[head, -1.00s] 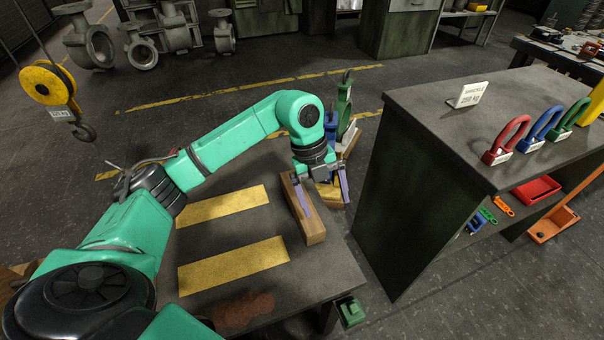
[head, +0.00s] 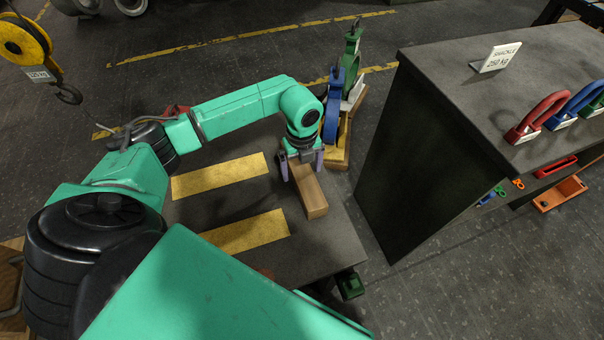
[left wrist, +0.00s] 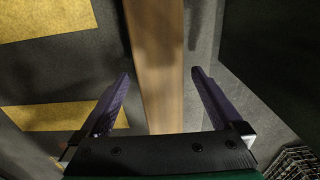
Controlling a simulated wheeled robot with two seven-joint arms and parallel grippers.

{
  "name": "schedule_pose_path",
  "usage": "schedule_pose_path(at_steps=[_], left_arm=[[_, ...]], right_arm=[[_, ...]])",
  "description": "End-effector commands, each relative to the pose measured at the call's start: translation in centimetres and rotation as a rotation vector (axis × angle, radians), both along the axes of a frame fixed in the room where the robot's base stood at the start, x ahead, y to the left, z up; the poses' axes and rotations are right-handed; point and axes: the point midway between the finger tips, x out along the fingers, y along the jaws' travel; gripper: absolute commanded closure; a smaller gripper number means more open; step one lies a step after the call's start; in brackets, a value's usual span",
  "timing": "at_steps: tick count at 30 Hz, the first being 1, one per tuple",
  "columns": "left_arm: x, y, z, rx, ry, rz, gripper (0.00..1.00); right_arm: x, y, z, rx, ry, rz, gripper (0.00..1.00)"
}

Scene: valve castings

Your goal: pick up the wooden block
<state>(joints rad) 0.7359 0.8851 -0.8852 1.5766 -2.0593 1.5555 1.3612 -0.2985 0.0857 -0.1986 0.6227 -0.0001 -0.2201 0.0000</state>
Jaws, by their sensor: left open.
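The wooden block (head: 309,190) is a long brown bar lying on the dark table with yellow stripes, near its right edge. My left gripper (head: 302,170) is over the block, with one purple finger on each side of it. In the left wrist view the block (left wrist: 157,70) runs between the two open fingers of the left gripper (left wrist: 160,100), with a gap on each side. Whether the fingertips reach down beside the block is hard to tell. The far end of the block is partly hidden by my left gripper in the head view. My right gripper is not in view.
A tall dark bench (head: 440,150) with red, blue and green shackles (head: 540,115) is to the right. A yellow hook block (head: 25,45) hangs at the upper left. The striped table (head: 205,215) is clear left of the block.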

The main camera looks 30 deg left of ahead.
Motion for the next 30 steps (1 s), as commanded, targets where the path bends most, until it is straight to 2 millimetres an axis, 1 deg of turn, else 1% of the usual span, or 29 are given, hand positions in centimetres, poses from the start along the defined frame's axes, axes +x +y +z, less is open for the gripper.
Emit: schedule_pose_path(at_steps=[1, 3, 8, 11, 12, 14, 15, 16, 25, 28, 30], left_arm=[[0.0, 0.0, -0.7, 0.001, 0.001, 0.0, 0.0], [0.0, 0.0, -1.2, 0.001, -0.001, -0.001, 0.0], [0.0, 0.0, -1.2, 0.0, -0.001, -0.001, 0.0], [0.0, 0.0, -1.1, 0.0, -0.001, -0.001, 0.34], [0.0, 0.0, -1.1, 0.0, -0.001, -0.001, 0.5], [0.0, 0.0, -1.1, 0.0, -0.001, -0.001, 0.73], [0.0, 0.0, -1.1, 0.0, -0.001, -0.001, 0.88], [0.0, 0.0, -1.1, 0.0, -0.001, -0.001, 0.99], [0.1, 0.0, -0.9, -0.001, -0.003, -0.001, 1.0], [0.2, 0.0, -0.3, -0.002, -0.005, -0.001, 1.0], [0.2, 0.0, 0.5, -0.002, -0.005, 0.0, 1.0]], right_arm=[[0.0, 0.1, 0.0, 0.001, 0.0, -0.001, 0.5], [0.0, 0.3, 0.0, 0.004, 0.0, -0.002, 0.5], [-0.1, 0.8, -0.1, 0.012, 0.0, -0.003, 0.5], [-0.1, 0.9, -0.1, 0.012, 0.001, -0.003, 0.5], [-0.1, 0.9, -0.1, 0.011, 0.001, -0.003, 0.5], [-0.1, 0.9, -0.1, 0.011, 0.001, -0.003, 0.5], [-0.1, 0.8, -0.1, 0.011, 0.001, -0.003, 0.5], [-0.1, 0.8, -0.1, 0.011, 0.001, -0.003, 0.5], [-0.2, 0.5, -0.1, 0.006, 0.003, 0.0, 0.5], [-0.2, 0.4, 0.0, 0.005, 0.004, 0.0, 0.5], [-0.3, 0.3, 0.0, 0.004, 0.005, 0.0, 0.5]])
